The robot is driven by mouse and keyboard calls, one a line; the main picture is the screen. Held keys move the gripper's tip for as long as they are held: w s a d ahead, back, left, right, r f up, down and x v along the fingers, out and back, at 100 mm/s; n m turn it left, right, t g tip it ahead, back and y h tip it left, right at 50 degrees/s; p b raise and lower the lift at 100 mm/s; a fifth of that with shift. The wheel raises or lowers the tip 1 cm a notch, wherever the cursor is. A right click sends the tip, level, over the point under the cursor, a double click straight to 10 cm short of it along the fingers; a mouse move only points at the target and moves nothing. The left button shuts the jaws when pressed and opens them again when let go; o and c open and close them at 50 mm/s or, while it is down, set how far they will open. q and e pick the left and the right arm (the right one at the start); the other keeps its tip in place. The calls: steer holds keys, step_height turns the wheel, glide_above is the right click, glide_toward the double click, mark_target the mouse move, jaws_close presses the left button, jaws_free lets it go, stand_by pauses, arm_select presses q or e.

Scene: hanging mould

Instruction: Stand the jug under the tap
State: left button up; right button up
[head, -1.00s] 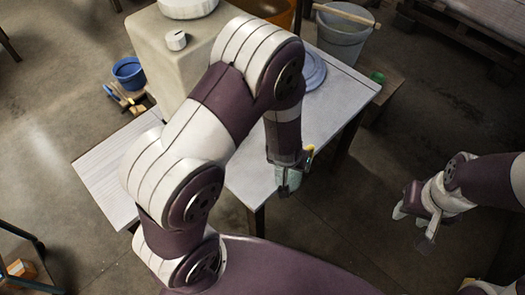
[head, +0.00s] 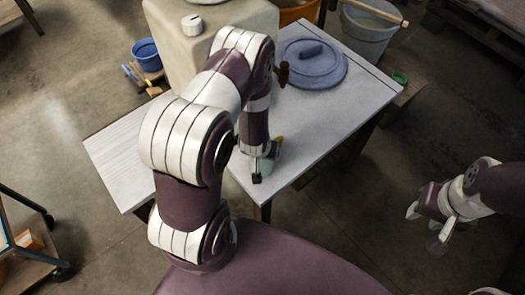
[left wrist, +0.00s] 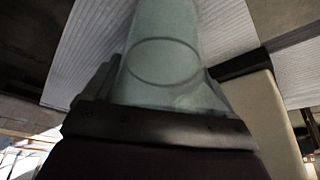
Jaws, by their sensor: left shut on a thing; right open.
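A pale green jug (head: 273,160) is held by my left gripper (head: 260,168) near the table's front edge. The gripper hides much of it in the head view. In the left wrist view the jug (left wrist: 165,50) fills the middle, with the shut jaws against its sides. The brown tap (head: 281,72) sticks out from the beige container (head: 223,22), beyond the gripper. The jug is apart from the tap, on the near side of it. I cannot tell whether the jug's base touches the table. My right gripper (head: 426,228) is open and empty, off the table to the right.
The white table (head: 330,115) has free room in front of the tap and at right. A blue-grey lid (head: 312,66) lies on it beside the container. A grey bucket (head: 368,32) stands behind; a blue bucket (head: 146,55) is at left. A cart (head: 30,235) stands at lower left.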

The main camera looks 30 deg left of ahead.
arm_select(q)
steer(key=shift+w+f, duration=0.15)
steer(key=shift+f, duration=0.15)
steer(key=shift+f, duration=0.1)
steer(key=o, duration=0.9)
